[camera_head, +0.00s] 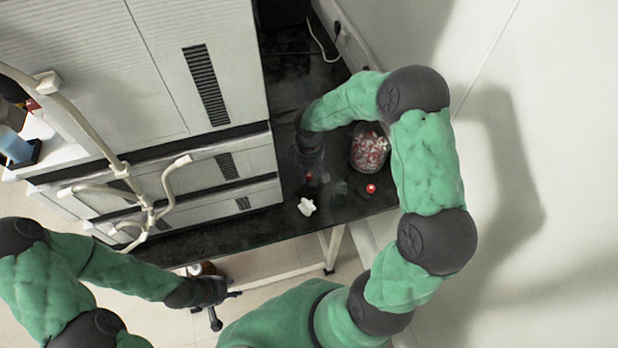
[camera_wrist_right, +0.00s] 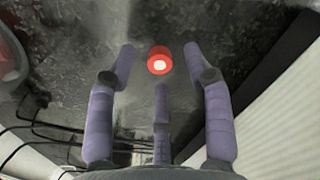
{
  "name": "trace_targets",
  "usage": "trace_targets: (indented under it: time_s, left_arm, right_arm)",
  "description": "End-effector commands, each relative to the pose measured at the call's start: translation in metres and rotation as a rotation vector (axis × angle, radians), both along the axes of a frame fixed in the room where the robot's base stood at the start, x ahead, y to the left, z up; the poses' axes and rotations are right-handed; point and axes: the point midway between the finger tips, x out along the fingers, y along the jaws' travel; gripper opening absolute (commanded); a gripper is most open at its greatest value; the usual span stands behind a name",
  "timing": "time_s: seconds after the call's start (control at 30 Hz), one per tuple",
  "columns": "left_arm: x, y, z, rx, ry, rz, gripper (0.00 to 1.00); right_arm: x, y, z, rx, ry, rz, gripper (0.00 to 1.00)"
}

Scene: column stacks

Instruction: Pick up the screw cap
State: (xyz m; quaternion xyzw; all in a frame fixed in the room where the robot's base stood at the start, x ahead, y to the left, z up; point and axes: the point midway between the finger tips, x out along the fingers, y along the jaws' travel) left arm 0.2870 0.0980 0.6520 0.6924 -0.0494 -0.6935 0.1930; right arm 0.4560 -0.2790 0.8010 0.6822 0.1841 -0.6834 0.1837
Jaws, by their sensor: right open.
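A small red screw cap with a white centre (camera_wrist_right: 159,61) lies on the dark tabletop in the right wrist view. It appears between and just beyond the spread fingertips of my right gripper (camera_wrist_right: 164,72), which is open and empty. In the head view my right gripper (camera_head: 309,160) is over the table, partly hidden by its own wrist, with a small red spot (camera_head: 309,176) at its fingers that looks like this cap. Another red and white round piece (camera_head: 371,188) lies to the right. My left gripper (camera_head: 222,301) is off the table's front edge, fingers spread and empty.
A clear jar of red and white pieces (camera_head: 369,149) stands right of my right gripper. A white piece (camera_head: 307,206) lies near the front edge of the black table (camera_head: 240,232). A large white cabinet (camera_head: 190,80) stands to the left.

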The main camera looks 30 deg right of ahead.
Motion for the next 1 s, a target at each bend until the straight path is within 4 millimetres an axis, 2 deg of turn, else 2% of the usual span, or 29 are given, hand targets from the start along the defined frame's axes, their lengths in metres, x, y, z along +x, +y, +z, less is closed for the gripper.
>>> trace_targets:
  time_s: [0.03, 0.1, 0.3, 0.5, 0.57, 0.87, 1.0]
  left_arm:
    - [0.0000, 0.0000, -0.0041, 0.000, 0.000, 0.000, 0.40]
    - [0.0000, 0.0000, -0.0050, 0.000, 0.000, 0.000, 0.40]
    - [0.0001, 0.0000, -0.0038, 0.000, 0.000, 0.000, 0.40]
    - [0.0002, 0.0001, -0.0037, 0.000, 0.000, 0.000, 0.40]
    - [0.0002, 0.0000, -0.0038, 0.000, 0.000, 0.000, 0.40]
    - [0.0002, 0.0000, -0.0038, 0.000, 0.000, 0.000, 0.40]
    - [0.0001, 0.0000, -0.0010, 0.000, 0.000, 0.000, 0.40]
  right_arm:
    - [0.0001, -0.0002, -0.0081, 0.000, 0.000, -0.001, 0.51]
    - [0.0005, -0.0004, -0.0114, 0.000, -0.002, -0.002, 0.51]
    - [0.0005, -0.0004, -0.0106, 0.000, -0.002, -0.001, 0.51]
    - [0.0004, -0.0002, -0.0105, 0.000, -0.002, -0.001, 0.20]
    - [0.0004, -0.0002, -0.0105, 0.000, -0.001, -0.001, 0.14]
    - [0.0003, -0.0002, -0.0105, 0.000, -0.001, -0.001, 0.13]
    - [0.0007, -0.0003, -0.0037, -0.001, -0.003, -0.001, 0.13]
